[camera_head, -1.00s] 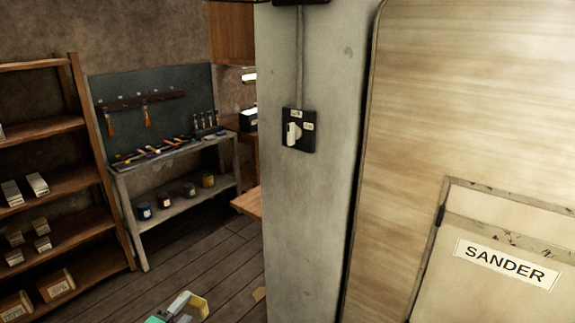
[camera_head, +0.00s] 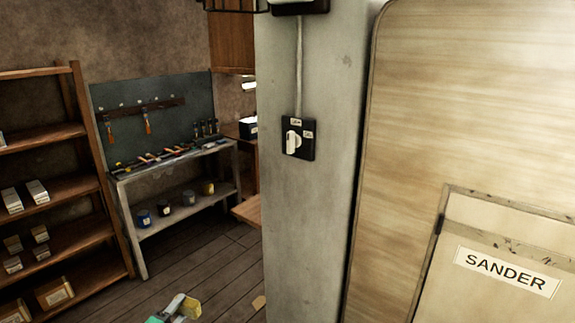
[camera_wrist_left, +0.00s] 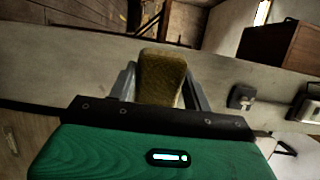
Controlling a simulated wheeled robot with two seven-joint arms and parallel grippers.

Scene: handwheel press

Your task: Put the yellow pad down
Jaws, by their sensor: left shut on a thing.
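The yellow pad (camera_head: 190,307) shows at the bottom edge of the head view, left of the pillar. My left gripper (camera_head: 178,307), with a green body, is shut on it and holds it in the air. In the left wrist view the pad (camera_wrist_left: 162,78) stands between the two grey fingers of my left gripper (camera_wrist_left: 161,88), with its far end poking out past them. The lower part of the left arm is cut off by the head view's edge. My right gripper is in neither view.
A grey pillar (camera_head: 308,220) with a rotary switch (camera_head: 297,139) rises in the middle. A wooden panel with a SANDER label (camera_head: 506,272) fills the right. A workbench (camera_head: 172,165) with tools and a wooden shelf (camera_head: 62,190) stand at the left. Floor between them is clear.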

